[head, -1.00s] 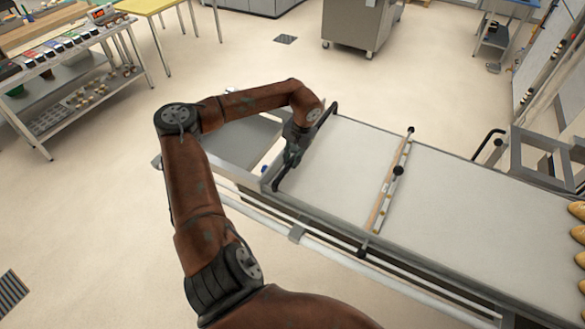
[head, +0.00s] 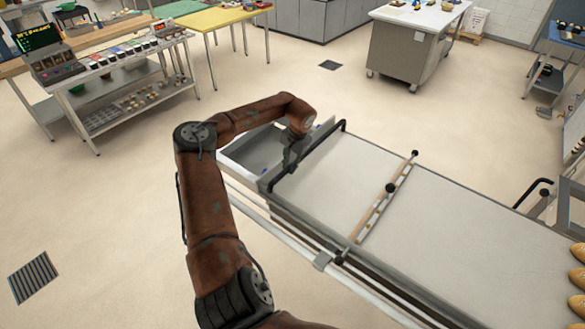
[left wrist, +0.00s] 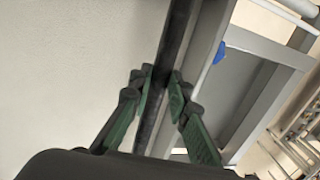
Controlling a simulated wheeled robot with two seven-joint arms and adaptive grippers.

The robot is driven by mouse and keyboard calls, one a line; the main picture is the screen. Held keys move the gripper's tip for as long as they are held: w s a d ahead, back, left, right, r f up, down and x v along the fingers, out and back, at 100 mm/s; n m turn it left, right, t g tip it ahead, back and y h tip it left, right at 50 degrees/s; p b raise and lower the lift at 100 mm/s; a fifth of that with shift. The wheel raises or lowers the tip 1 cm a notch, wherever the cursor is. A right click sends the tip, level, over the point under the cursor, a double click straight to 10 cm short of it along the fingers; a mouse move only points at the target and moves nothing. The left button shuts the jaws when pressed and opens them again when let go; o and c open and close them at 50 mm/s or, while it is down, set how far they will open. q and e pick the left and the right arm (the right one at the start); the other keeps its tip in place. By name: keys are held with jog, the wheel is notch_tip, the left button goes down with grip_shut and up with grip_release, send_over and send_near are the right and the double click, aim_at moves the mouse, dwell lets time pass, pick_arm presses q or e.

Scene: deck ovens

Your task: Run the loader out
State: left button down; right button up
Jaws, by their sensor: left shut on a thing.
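The loader (head: 335,185) is a long pale belt in a grey metal frame, running from the centre to the lower right of the head view. A black handle bar (head: 322,141) spans its near-left end. My left gripper (head: 288,166) is shut on this bar. In the left wrist view, my green-padded fingers (left wrist: 156,82) sit on either side of the black bar (left wrist: 181,25). A crossbar with black knobs (head: 378,208) lies across the belt. Several golden loaves (head: 577,254) show at the belt's right edge. My right gripper is not in view.
A grey tray-like recess (head: 250,152) lies beyond the handle end. A wheeled grey cabinet (head: 402,48) stands at the back. A shelf table with small bins (head: 125,70) stands at upper left. The floor left of the loader is open, with a grate (head: 33,277).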

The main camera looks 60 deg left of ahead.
pick_arm(q)
jog(key=shift+w+a+r, duration=0.1)
jog(key=shift+r, duration=0.05)
jog(key=c, duration=1.8)
grip_release()
jog(key=r, duration=0.4)
jog(key=d+r, duration=0.1)
jog(key=r, duration=0.2)
jog(key=d+r, duration=0.1)
jog(key=r, duration=0.3)
jog(key=shift+w+d+r, duration=0.15)
jog(key=shift+w+r, duration=0.15)
jog(key=shift+w, duration=0.05)
